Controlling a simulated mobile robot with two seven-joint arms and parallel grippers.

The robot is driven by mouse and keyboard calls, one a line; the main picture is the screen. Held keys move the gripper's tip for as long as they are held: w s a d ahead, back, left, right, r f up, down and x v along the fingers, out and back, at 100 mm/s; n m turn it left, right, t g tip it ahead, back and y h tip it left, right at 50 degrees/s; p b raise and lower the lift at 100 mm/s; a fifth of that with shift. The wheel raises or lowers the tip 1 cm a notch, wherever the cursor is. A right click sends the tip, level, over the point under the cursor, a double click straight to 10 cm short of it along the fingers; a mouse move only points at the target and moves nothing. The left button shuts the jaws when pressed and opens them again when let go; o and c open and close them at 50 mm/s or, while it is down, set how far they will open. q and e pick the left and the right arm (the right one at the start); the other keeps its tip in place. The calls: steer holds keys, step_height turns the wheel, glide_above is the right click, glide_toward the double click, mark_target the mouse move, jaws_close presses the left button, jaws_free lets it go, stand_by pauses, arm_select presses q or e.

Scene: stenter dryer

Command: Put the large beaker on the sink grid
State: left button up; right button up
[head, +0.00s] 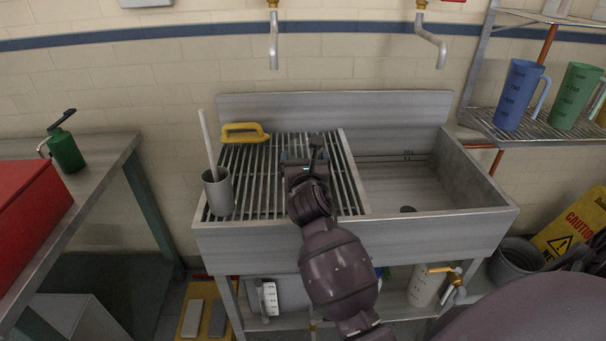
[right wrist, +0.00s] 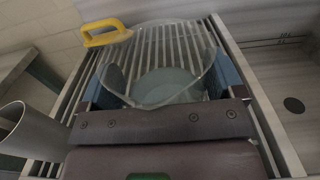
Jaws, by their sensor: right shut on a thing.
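The large beaker (right wrist: 168,88) is clear glass and shows in the right wrist view between the two blue fingers of my right gripper (right wrist: 163,92), which is shut on it. In the head view my right gripper (head: 304,158) is over the right part of the sink grid (head: 250,170), and the beaker can hardly be made out there. The grid's bars show through and around the glass. I cannot tell whether the beaker's base touches the bars. My left gripper is not in view.
A grey cup with a stick (head: 218,192) stands at the grid's left front, and a yellow-handled tool (head: 244,132) lies at its back left. The sink basin (head: 410,185) to the right is empty. Two taps hang above. A shelf (head: 545,128) at right holds coloured jugs.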

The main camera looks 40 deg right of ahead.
step_height(320, 180, down, 3)
steer(key=shift+b, duration=0.45)
steer(key=shift+f, duration=0.45)
steer(key=shift+r, duration=0.1)
steer(key=o, duration=1)
steer(key=shift+f, duration=0.2)
steer(key=shift+r, duration=0.2)
steer(key=shift+s, duration=0.1)
